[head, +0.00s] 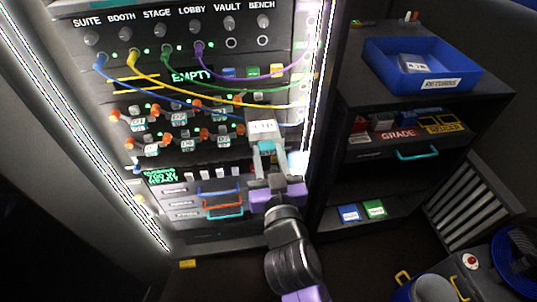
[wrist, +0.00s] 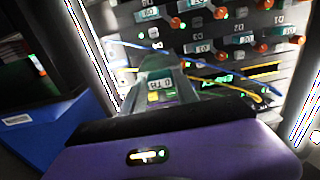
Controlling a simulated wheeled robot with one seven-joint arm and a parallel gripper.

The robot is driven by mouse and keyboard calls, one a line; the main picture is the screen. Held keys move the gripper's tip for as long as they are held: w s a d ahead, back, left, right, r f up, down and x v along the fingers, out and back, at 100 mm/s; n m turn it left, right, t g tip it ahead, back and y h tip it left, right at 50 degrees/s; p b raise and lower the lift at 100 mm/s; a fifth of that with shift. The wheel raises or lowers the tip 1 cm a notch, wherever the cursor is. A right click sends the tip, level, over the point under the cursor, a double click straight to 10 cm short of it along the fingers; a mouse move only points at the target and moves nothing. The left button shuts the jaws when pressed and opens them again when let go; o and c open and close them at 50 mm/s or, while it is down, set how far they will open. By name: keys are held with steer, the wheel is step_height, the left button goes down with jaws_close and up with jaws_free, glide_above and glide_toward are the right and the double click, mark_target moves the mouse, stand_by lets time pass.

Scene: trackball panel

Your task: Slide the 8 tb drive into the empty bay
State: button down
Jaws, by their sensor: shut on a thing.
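My gripper (head: 268,158) is shut on a pale drive (head: 263,130) in front of the rack's right side. The drive's label is too small to read surely in the head view. Drives with orange latches (head: 140,124) sit in two rows on the rack. A green "EMPTY" display (head: 191,75) is above them. The empty bay's opening cannot be made out; my gripper and the held drive cover part of the right side.
Blue, yellow, green and purple cables (head: 190,92) hang across the rack above the drive rows. At right, a blue returns bin (head: 380,75) holds a pale drive-like item (head: 413,63) on a dark cabinet. Colored handles (head: 222,198) stick out from the lower rack.

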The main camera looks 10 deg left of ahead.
mark_target(259, 117)
steer(key=shift+b+x, duration=3.6)
steer(key=shift+x, duration=3.45)
steer(key=c, duration=0.9)
jaws_free()
steer(key=shift+o, duration=0.2)
steer(key=shift+s+f, duration=0.1)
steer(key=shift+s, duration=0.05)
steer(key=shift+v, duration=3.75)
